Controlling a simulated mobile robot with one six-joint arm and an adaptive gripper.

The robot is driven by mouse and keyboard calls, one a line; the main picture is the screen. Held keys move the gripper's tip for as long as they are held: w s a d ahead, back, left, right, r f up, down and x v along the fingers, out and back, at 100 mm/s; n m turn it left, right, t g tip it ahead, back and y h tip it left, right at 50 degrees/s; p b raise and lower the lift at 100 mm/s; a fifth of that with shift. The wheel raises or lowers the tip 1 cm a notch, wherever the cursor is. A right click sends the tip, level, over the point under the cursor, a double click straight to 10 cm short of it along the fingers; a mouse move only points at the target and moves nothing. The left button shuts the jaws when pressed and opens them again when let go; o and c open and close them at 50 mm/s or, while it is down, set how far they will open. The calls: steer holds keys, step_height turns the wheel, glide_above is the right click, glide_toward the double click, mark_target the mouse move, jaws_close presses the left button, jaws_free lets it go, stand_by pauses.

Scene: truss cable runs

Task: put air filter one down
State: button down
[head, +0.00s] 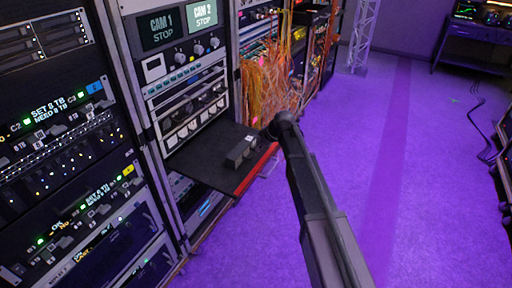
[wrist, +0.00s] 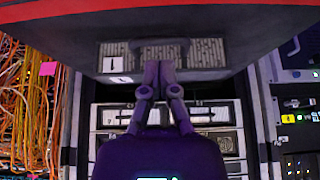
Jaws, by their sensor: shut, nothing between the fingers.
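Air filter one (wrist: 205,52) is a grey block with ribbed panels, a dark handle in the middle and a white label "1" at its left. It rests on a dark pull-out shelf (wrist: 60,30) with a red edge. In the head view the filter (head: 240,152) lies on the shelf (head: 203,160), towards its outer end. My gripper (wrist: 159,70) is shut and empty, its fingertips right at the filter's handle in the picture; whether they touch it I cannot tell. In the head view my arm reaches to the shelf's far corner, and the fingers cannot be made out.
The shelf sticks out of a rack with CAM 1 and CAM 2 screens (head: 180,25). Orange cables (head: 270,80) hang just beyond it. Another equipment rack (head: 70,150) stands at the left. A truss upright (head: 360,38) stands at the back.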

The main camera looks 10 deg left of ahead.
steer(key=shift+p+v, duration=2.1)
steer(key=shift+v, duration=0.7)
steer(key=s+d+f+m+g+h, duration=0.2)
steer(key=s+d+m+h, duration=0.3)
steer(key=s+d+m, duration=0.9)
steer(key=s+d, duration=1.2)
steer(key=s, duration=0.1)
steer(key=shift+s+d+f+h, duration=0.2)
steer(key=shift+f+h, duration=0.15)
steer(key=shift+h, duration=0.05)
